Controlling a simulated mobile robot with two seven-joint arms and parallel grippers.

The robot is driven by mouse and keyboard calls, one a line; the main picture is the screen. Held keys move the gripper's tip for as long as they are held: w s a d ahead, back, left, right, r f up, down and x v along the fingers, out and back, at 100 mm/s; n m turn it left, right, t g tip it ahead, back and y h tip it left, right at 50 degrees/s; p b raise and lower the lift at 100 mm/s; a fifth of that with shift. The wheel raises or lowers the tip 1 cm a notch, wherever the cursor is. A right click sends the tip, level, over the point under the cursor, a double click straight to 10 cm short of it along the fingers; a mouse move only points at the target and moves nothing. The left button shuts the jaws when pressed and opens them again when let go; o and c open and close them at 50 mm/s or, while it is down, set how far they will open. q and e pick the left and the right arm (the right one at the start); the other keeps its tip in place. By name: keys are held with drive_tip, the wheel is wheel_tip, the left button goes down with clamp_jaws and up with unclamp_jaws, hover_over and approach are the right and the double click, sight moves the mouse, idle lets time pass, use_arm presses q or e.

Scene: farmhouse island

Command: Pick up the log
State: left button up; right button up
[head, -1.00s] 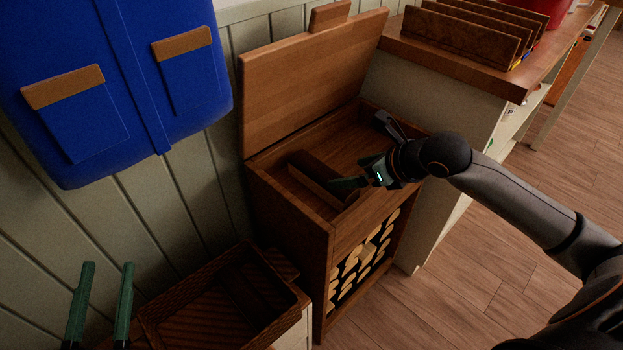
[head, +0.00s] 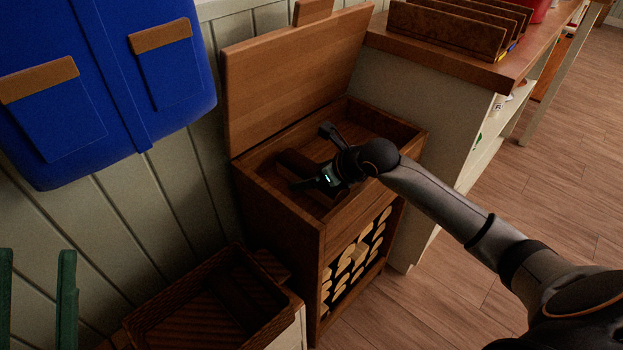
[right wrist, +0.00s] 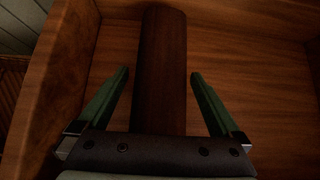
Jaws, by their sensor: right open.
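The log (head: 294,161) is a dark brown, long block lying in the open top compartment of the wooden log box (head: 282,215). In the right wrist view the log (right wrist: 162,50) runs lengthwise up the middle. My right gripper (head: 313,158) is over the log, its open green fingers one on each side with gaps; I cannot tell whether they are below its top. It also shows in the right wrist view (right wrist: 160,74), and its palm hides the log's near end. My left gripper (head: 36,254) is open and empty at the lower left.
The box's raised lid (head: 290,80) leans back at the wall. A woven basket (head: 185,300) stands at the box's left, and a blue bag (head: 110,90) hangs above. A counter (head: 440,55) with a wooden rack (head: 445,30) borders the right.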

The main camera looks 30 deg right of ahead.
drive_tip(key=shift+w, duration=0.1)
clamp_jaws()
idle(0.8)
